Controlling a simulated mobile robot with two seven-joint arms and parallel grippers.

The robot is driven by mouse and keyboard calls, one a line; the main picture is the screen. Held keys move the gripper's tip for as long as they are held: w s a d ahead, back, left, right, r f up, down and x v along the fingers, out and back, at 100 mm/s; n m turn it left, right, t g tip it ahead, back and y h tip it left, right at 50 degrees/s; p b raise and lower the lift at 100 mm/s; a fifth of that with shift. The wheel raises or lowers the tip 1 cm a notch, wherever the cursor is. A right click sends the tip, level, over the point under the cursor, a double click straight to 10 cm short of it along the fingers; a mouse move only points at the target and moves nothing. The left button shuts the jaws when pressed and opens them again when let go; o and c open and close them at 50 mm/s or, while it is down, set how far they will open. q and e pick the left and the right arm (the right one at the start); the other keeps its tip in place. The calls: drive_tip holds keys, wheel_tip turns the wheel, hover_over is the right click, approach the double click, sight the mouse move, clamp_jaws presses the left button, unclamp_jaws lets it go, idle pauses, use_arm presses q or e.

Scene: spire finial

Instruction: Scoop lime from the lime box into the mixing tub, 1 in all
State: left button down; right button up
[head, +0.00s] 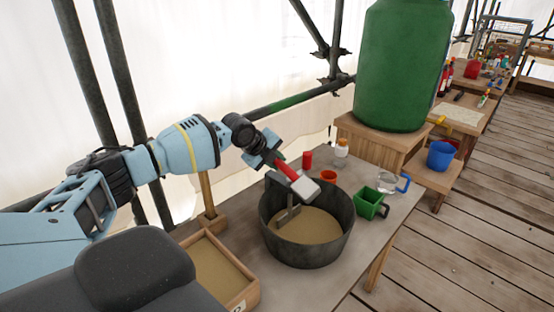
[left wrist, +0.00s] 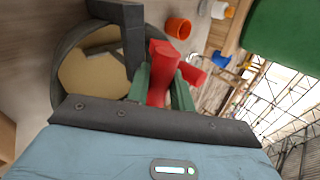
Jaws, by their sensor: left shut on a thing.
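My left gripper (head: 272,158) is shut on the red handle of a scoop (head: 287,171), above the back part of the mixing tub. The scoop's pale head (head: 306,187) points down and right over the tub; I cannot tell whether it holds lime. The red handle also shows between the fingers in the left wrist view (left wrist: 160,75). The round dark grey mixing tub (head: 329,250) holds a tan material and has a grey bracket at its back left. A wooden box (head: 241,299) of tan powder, probably the lime box, stands left of the tub. My right gripper is out of view.
Behind and right of the tub, the table (head: 392,235) carries a red can (head: 307,159), an orange cup (head: 328,176), a white bottle (head: 341,150), a green scoop-like container (head: 369,204) and a clear jug (head: 388,183). A large green barrel (head: 400,70) stands behind.

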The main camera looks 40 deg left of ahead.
use_arm(q)
drive_tip(key=shift+s+f+t, duration=0.3)
drive_tip(key=shift+s+t, duration=0.1)
drive_tip(key=shift+t, duration=0.5)
drive_tip(key=t, duration=0.1)
drive_tip(key=t+h+b, duration=0.1)
drive_tip(key=m+t, duration=0.1)
drive_tip(key=t, duration=0.1)
drive_tip(key=shift+s+h, duration=0.25)
drive_tip(key=shift+h, duration=0.05)
drive_tip(key=shift+s+t+h, duration=0.1)
drive_tip(key=shift+t+h, duration=0.2)
drive_tip(key=shift+t, duration=0.5)
drive_tip(key=shift+s+a+f+m+t, duration=0.1)
drive_tip(key=shift+m+t, duration=0.3)
drive_tip(key=shift+t, duration=0.2)
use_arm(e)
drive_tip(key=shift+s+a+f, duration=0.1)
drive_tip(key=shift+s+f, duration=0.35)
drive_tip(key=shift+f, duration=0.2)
use_arm(q)
drive_tip(key=shift+h, duration=0.3)
